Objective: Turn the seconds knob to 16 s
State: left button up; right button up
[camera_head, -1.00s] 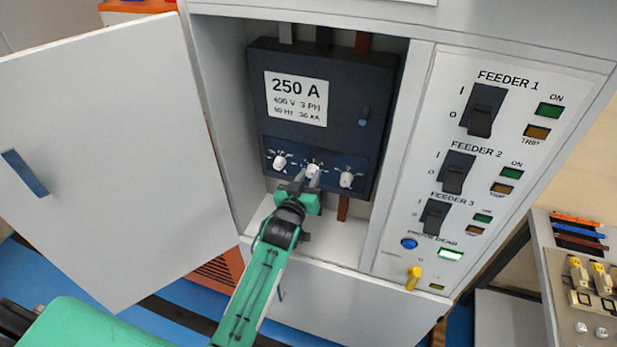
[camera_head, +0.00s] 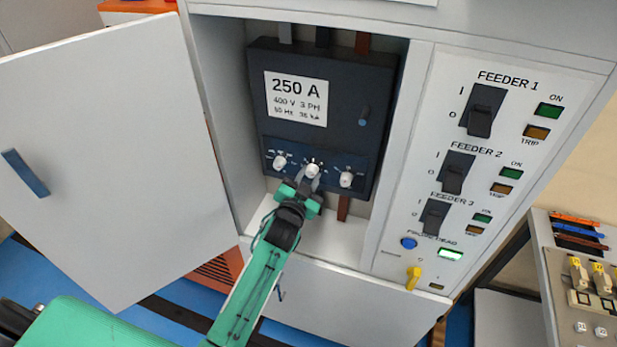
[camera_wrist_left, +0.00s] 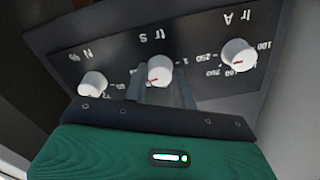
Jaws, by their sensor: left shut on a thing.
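The seconds knob (camera_head: 312,171) is the white middle one of three on the dark 250 A breaker (camera_head: 345,110) inside the open cabinet. It also shows in the left wrist view (camera_wrist_left: 159,70), marked "tr S", with a red pointer line. My left gripper (camera_head: 309,180) reaches up from below and is shut on this knob, with one finger on each side of it. The small scale numbers around the knob are partly hidden by the fingers and too small to read surely. My right gripper is not in view.
A white knob stands on each side, left (camera_head: 280,162) and right (camera_head: 346,180), close to my fingers. The cabinet door (camera_head: 110,150) hangs open at left. The feeder panel (camera_head: 455,190) with black switches is at right.

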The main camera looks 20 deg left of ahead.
pick_arm(q)
jog(key=shift+m, duration=0.9)
jog(key=o, duration=1)
jog(key=s+b, duration=0.4)
jog(key=s, duration=0.9)
jog(key=shift+s+a+b, duration=0.2)
jog(key=shift+s+b, duration=0.15)
jog(key=shift+s, duration=0.05)
